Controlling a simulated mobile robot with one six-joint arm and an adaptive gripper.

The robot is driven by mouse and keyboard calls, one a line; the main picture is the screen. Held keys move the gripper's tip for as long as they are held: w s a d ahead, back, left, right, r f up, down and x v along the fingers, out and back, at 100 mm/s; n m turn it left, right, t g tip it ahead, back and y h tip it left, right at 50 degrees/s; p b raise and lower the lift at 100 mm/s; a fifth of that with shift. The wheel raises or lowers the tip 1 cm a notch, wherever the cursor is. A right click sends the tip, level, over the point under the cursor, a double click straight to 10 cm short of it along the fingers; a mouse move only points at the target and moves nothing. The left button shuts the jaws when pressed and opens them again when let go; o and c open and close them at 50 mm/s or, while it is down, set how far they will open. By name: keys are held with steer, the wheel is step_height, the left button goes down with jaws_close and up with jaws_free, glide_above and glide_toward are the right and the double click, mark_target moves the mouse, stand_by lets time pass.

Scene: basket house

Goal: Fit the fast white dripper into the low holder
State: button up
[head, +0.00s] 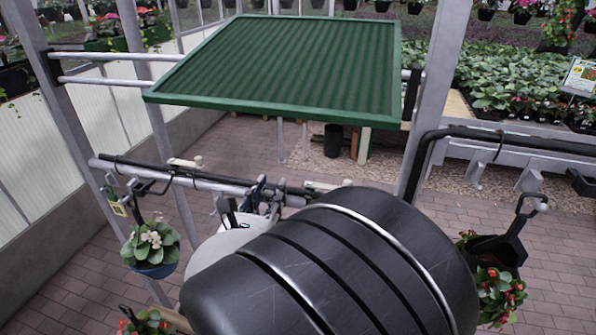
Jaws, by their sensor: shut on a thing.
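I cannot make out my gripper in the head view. My own large dark arm part fills the lower middle and covers that area. A rail (215,182) crosses the middle. Two small off-white pieces lie along it, one at the left (185,163) and one right of the middle (325,187). I cannot tell whether either is the white dripper or part of a holder. Small dark and bluish parts (256,194) cluster at the rail just above my arm and are too small to name. The low holder cannot be singled out, and anything behind my arm is hidden.
A green ribbed bench top (285,62) stands above and behind the rail. Potted flowers hang at the left (150,248) and right (500,293). Metal posts (440,95) stand on both sides. Dense plants (490,85) fill the back right. Brick floor (75,285) is open at lower left.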

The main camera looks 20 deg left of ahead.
steer(key=shift+f, duration=0.1)
steer(key=shift+f+b, duration=1.35)
steer(key=shift+f, duration=0.05)
steer(key=o, duration=0.8)
steer(key=shift+r, duration=0.1)
